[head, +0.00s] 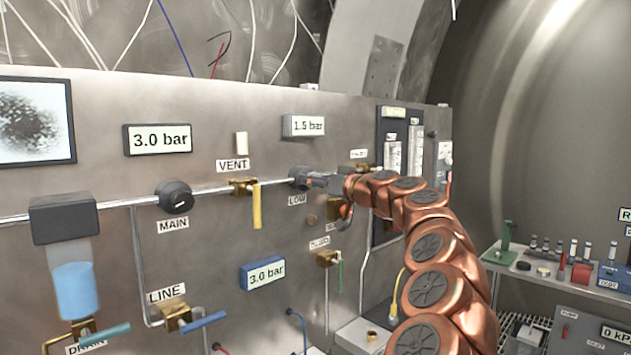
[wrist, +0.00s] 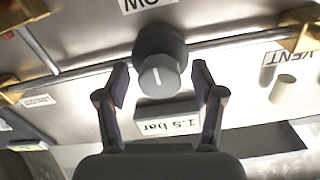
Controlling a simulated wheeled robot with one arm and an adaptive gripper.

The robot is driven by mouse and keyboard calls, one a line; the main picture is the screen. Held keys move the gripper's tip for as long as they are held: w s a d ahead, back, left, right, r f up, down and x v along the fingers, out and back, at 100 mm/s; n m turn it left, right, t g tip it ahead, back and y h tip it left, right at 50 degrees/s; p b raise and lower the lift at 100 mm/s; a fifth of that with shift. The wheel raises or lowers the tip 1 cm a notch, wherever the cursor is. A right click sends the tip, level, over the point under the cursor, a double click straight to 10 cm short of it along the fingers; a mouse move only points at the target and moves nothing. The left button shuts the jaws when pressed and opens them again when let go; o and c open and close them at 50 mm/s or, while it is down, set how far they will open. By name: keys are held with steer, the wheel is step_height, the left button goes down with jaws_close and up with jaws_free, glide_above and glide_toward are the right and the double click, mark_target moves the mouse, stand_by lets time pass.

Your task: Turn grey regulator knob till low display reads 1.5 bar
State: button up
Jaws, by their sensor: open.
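The grey regulator knob (head: 299,177) sits on the pipe of the steel panel above the LOW label (head: 297,201). In the wrist view the knob (wrist: 160,72) has a white mark on its face and stands just beyond my fingertips. The low display (head: 304,126) above it reads 1.5 bar; it also shows upside down in the wrist view (wrist: 168,126). My gripper (head: 318,181) is at the knob's right side in the head view. In the wrist view my gripper (wrist: 160,80) is open, with one finger either side of the knob and visible gaps between.
The MAIN knob (head: 175,197) is to the left, under a 3.0 bar display (head: 158,140). The VENT valve (head: 243,187) with a yellow lever stands close to the LOW knob. A blue 3.0 bar display (head: 263,273) is below. A bench with small items (head: 560,275) stands at right.

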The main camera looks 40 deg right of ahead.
steer(key=c, duration=1.1)
steer(key=shift+c, duration=0.2)
steer(key=shift+m+b, duration=0.4)
steer(key=shift+m, duration=0.1)
steer(key=o, duration=1.1)
steer(key=shift+o, duration=0.2)
steer(key=shift+s, duration=0.1)
steer(key=s, duration=1.2)
steer(key=shift+a, duration=0.15)
